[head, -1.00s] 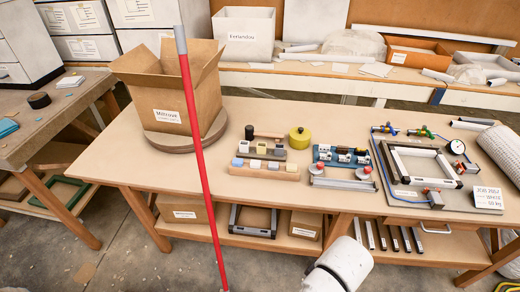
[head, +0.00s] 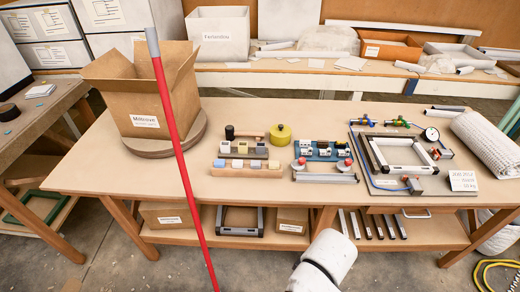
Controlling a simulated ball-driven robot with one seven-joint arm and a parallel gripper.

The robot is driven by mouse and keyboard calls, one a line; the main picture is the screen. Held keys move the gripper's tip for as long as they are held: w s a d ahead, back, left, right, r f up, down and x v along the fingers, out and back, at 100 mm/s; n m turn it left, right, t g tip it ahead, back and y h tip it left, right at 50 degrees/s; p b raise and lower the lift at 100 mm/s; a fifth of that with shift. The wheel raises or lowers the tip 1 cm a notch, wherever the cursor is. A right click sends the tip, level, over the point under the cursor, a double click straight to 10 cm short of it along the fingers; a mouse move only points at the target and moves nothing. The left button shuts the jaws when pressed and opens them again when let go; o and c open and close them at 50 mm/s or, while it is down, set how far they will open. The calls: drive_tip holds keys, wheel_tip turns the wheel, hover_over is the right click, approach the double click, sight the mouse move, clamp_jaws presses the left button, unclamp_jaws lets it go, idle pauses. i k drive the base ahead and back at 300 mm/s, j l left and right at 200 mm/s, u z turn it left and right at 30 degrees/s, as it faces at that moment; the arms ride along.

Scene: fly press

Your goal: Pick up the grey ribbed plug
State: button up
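I cannot pick out the grey ribbed plug for certain. Small blocks and fittings stand in a wooden rack (head: 246,173) and a dark rack behind it (head: 233,153), near the middle of the workbench (head: 110,178). A blue tray (head: 322,158) with several white and dark fittings is just to their right. A light metal rail (head: 328,178) with red-topped knobs lies in front of the tray. A white part of my arm shows at the bottom centre, well in front of the bench. My gripper is outside the picture.
An open cardboard box (head: 145,92) sits on a round turntable (head: 160,145) at left. A red pole (head: 178,150) crosses the view in front of the bench. A metal frame with gauge (head: 431,134) and a white roll (head: 488,142) are at right. The bench's front strip is mostly clear.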

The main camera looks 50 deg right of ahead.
sight(255, 165)
drive_tip(key=i+j+z, duration=0.1)
drive_tip(key=i+j, duration=0.55)
drive_tip(key=i, duration=0.1)
